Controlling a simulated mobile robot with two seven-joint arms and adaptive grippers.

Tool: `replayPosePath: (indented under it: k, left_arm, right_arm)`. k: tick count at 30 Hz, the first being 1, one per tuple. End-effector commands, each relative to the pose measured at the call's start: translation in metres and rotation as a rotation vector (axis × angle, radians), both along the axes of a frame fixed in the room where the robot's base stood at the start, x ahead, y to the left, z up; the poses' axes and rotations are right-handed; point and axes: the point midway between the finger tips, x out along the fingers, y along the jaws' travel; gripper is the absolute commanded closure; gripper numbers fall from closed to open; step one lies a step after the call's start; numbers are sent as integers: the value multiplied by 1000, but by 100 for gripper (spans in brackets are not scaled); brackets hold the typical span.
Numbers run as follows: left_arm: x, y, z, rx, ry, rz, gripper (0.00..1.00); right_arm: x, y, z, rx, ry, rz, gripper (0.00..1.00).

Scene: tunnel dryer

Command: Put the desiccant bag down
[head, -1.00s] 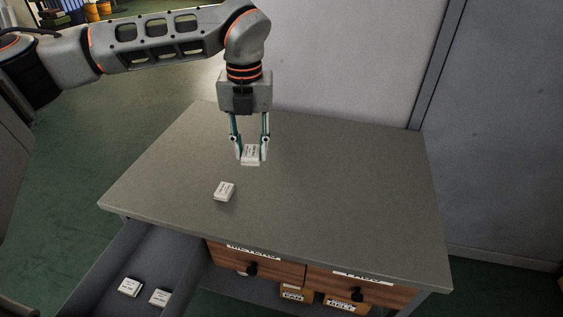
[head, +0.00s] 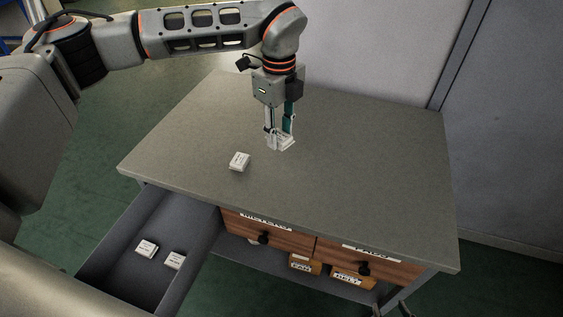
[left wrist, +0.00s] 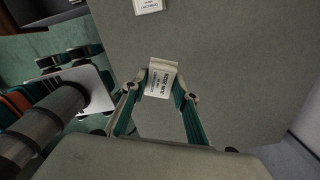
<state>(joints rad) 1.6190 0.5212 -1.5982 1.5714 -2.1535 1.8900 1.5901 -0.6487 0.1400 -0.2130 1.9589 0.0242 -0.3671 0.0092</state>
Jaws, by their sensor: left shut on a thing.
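My left gripper (head: 279,136) is shut on a small white desiccant bag (head: 284,144), low over the grey table top (head: 360,160); I cannot tell if the bag touches the table. In the left wrist view the held bag (left wrist: 160,80) sits between the fingertips (left wrist: 160,92), its printed label showing. A second white bag (head: 240,161) lies on the table to the left and nearer the front; it also shows at the top of the left wrist view (left wrist: 148,5).
An open grey drawer (head: 185,225) at the front left holds two white bags (head: 147,248), (head: 175,260). Two wooden drawers (head: 268,238), (head: 365,264) with black knobs are shut. Small orange boxes (head: 352,279) stand on the shelf below. The table's right side is clear.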

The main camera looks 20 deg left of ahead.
Motion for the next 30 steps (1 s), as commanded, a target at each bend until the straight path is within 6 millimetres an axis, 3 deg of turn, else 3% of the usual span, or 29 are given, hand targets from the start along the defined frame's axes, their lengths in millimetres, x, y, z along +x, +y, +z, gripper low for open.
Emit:
replayPosePath:
  k: [3, 9, 17, 24, 30]
  left_arm:
    - [-1, 0, -31, 0, 3, -1, 93]
    - [-1, 0, -67, 0, 1, -2, 93]
    - [0, 0, -84, 0, 0, 0, 93]
    - [-1, 0, -116, 0, 1, -2, 93]
    - [0, 0, -119, 0, -2, -1, 93]
  right_arm:
    - [1, 0, 1, 1, -2, 0, 60]
    - [1, 0, 2, 1, -5, 0, 60]
    - [1, 0, 1, 1, -4, 0, 60]
    - [0, 0, -2, 1, 0, -1, 60]
    - [-1, 0, -4, 0, 4, -1, 60]
